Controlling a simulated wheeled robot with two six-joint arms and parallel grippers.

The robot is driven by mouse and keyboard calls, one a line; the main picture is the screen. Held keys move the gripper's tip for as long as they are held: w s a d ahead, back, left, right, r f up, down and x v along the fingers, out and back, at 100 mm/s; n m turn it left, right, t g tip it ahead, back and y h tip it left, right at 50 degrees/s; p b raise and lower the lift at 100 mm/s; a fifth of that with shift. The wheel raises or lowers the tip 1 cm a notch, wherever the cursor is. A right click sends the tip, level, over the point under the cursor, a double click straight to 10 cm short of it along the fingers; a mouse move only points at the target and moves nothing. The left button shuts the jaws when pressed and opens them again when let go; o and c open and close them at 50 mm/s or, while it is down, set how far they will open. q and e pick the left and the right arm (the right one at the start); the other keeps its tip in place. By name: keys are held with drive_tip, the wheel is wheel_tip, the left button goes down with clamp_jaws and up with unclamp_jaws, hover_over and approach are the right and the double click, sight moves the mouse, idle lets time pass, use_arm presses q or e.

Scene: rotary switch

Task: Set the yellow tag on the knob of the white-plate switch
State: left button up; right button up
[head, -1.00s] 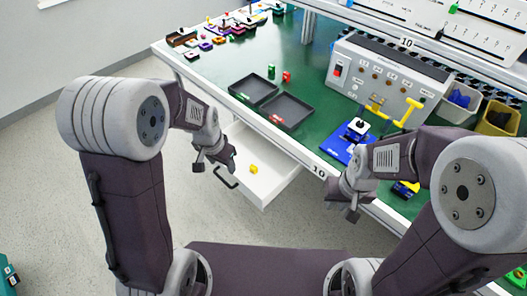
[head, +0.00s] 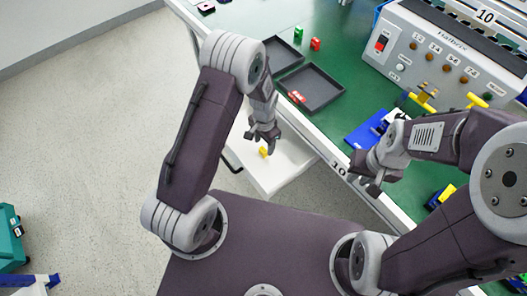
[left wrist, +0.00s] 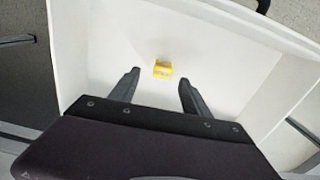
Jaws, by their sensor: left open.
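The yellow tag (head: 263,151) lies on the floor of the open white drawer (head: 288,172). In the left wrist view the tag (left wrist: 161,69) shows just beyond the fingertips, between their lines. My left gripper (head: 263,138) is open and empty above the drawer, pointing down at the tag. My right gripper (head: 370,180) is by the table's front edge; its jaw opening is unclear. A blue base (head: 366,134) lies on the green table behind it. My right arm hides most of what stands on that base, so the white plate and knob cannot be made out.
Two dark trays (head: 313,88) lie behind the drawer, with red and green blocks nearby. A blue and yellow item (head: 442,196) sits right of my right gripper. The drawer is otherwise clear.

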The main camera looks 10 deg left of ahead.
sight(263, 149)
use_arm(q)
drive_tip(key=f, duration=0.3)
drive_tip(key=f+b, duration=0.1)
drive_tip(key=f, duration=0.1)
drive_tip(key=shift+w+a+f, duration=0.1)
drive_tip(key=shift+a, duration=0.15)
clamp_jaws()
